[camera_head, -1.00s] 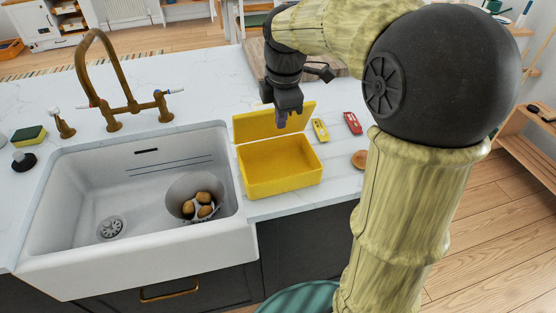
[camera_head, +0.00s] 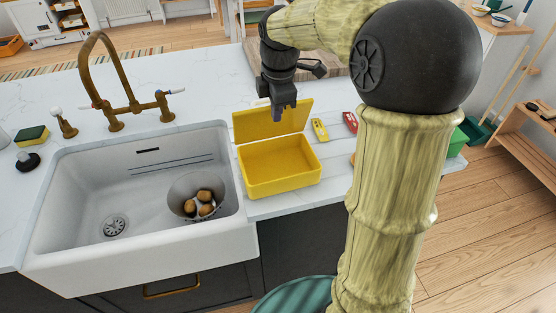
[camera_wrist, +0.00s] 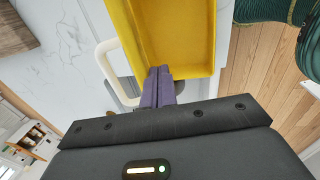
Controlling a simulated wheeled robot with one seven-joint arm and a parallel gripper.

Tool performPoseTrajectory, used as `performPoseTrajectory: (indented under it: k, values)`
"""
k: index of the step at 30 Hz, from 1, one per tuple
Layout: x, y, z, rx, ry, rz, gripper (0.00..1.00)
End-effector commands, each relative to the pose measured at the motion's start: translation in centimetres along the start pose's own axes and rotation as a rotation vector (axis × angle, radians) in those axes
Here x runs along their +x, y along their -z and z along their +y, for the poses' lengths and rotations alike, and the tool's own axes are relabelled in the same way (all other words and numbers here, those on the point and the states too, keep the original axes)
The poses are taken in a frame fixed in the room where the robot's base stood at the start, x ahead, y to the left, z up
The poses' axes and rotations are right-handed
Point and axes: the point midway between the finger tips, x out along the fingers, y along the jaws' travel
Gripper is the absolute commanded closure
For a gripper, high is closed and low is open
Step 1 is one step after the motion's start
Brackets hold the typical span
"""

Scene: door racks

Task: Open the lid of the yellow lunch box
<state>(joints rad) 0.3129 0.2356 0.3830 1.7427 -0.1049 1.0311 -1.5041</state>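The yellow lunch box (camera_head: 283,183) stands on the white counter just right of the sink. Its lid (camera_head: 247,126) is up, rising from the back edge and leaning away from the open, empty-looking base. My gripper (camera_head: 277,117) points down in front of the lid's upper part; contact with the lid cannot be told. In the wrist view, my gripper's purple fingers (camera_wrist: 158,86) are together, with nothing visible between them. They overlap the end of a yellow lunch box part (camera_wrist: 172,35). A pale loop (camera_wrist: 106,62) lies beside it.
The white sink (camera_head: 75,185) holds a grey bowl (camera_head: 181,190) with several brown items. A brass tap (camera_head: 118,85) stands behind it. A yellow toy car (camera_head: 320,130) and a red one (camera_head: 350,122) lie right of the lid. A wooden board is behind my arm.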

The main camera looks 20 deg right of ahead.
Motion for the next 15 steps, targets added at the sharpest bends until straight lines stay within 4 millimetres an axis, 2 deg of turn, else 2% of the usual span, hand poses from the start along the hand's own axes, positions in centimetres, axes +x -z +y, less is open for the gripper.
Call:
performPoseTrajectory:
  k: [15]
  values:
    - [0.2, 0.0, 1.7, -0.002, 0.002, 0.0, 1.0]
